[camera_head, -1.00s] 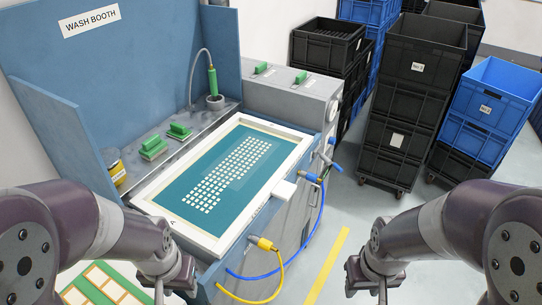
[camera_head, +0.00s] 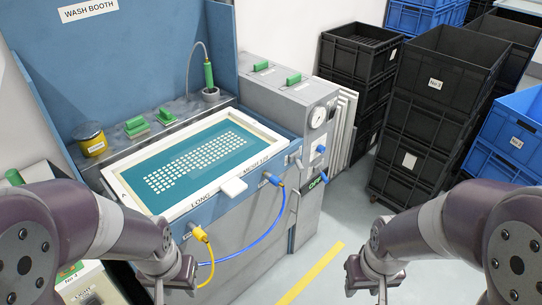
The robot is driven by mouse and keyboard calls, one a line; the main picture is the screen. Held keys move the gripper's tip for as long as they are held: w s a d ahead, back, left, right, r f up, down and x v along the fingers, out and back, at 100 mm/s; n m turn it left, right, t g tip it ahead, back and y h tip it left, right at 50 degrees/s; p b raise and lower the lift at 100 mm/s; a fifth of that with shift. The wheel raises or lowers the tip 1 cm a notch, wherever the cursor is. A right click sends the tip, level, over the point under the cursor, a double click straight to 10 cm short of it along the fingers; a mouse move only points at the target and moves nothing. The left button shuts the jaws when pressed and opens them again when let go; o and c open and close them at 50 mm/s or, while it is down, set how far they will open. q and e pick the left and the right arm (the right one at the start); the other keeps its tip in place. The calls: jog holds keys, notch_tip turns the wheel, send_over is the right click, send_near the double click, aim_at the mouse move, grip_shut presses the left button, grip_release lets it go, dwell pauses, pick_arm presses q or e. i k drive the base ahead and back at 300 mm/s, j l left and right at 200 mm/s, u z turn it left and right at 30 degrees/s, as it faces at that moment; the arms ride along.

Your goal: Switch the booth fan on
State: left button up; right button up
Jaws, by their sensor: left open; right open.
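The wash booth (camera_head: 130,55) stands ahead on the left with blue walls and a "WASH BOOTH" sign. To its right is a grey cabinet (camera_head: 275,95) with two green pieces on top, a rear one (camera_head: 261,66) and a front one (camera_head: 293,79), which may be switches. Small labels beside them are too small to read, so I cannot tell which belongs to the fan. My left gripper (camera_head: 172,290) is open and empty at the lower left, in front of the booth. My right gripper (camera_head: 367,288) is open and empty over the floor at the lower right, well apart from the cabinet.
A gauge (camera_head: 318,117) and blue valve are on the cabinet's front. Blue and yellow hoses hang below. Black crates (camera_head: 430,120) stand right; floor between is clear.

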aim_at(333, 113)
jog(key=l+u, duration=0.25)
jog(key=l, duration=0.6)
jog(key=l+u, duration=0.25)
jog(key=l, duration=0.6)
jog(key=i+l+u, duration=0.35)
jog(key=i+l, duration=0.6)
